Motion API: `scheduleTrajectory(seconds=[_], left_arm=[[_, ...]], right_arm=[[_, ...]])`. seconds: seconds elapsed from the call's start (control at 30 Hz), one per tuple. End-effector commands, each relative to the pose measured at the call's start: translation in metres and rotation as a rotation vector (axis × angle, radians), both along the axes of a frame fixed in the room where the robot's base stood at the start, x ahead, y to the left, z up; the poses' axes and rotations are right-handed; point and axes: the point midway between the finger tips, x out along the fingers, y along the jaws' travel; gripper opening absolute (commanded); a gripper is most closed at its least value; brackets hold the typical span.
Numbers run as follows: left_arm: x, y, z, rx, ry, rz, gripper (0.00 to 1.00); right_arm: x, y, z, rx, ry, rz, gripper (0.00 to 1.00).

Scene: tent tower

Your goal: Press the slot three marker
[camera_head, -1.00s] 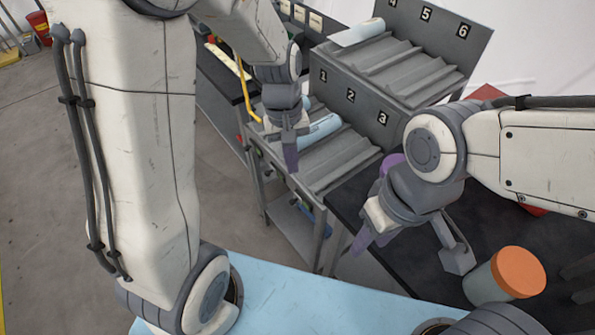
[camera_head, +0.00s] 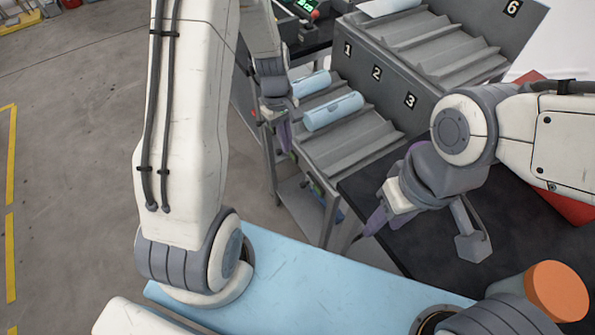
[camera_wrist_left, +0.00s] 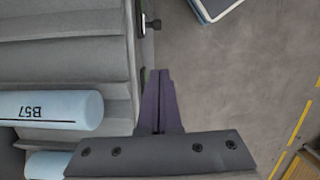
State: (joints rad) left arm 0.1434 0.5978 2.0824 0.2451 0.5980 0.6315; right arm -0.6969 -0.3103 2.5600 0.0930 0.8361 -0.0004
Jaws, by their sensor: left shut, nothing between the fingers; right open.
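The number 3 plate (camera_head: 410,100) is on the grey back panel of the lower rack, right of the number 2 plate (camera_head: 376,73) and number 1 plate (camera_head: 347,49). Two pale blue cylinders (camera_head: 333,111) (camera_head: 312,84) lie in the lower rack's left channels; the channel below the 3 looks empty. My left gripper (camera_head: 286,138) is shut and empty at the rack's front left edge. In the left wrist view its fingers (camera_wrist_left: 160,75) point along that edge, beside a cylinder marked B57 (camera_wrist_left: 50,110). My right gripper (camera_head: 424,235) is open and empty.
An upper rack (camera_head: 440,40) stands behind the lower one. A black table (camera_head: 440,265) lies to the right, with an orange-lidded jar (camera_head: 556,290) at lower right and a red object (camera_head: 560,190). Open floor (camera_head: 70,180) is on the left.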

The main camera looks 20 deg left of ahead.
Motion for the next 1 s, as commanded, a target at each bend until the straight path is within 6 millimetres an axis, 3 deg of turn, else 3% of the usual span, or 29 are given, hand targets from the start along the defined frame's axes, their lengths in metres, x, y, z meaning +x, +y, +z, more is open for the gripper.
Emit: scheduleTrajectory(seconds=[0.3, 0.6, 1.0], left_arm=[[-0.009, -0.01, -0.069, 0.0, 0.006, 0.0, 0.0], [-0.026, -0.037, -0.081, 0.001, 0.0, -0.002, 0.0], [-0.027, -0.039, -0.082, 0.001, 0.0, -0.001, 0.0]], right_arm=[[0.0, 0.0, -0.006, 0.0, 0.0, 0.0, 0.45], [0.0, 0.0, -0.007, 0.0, 0.0, 0.0, 0.45], [0.0, 0.0, -0.007, 0.0, 0.0, 0.0, 0.45]])
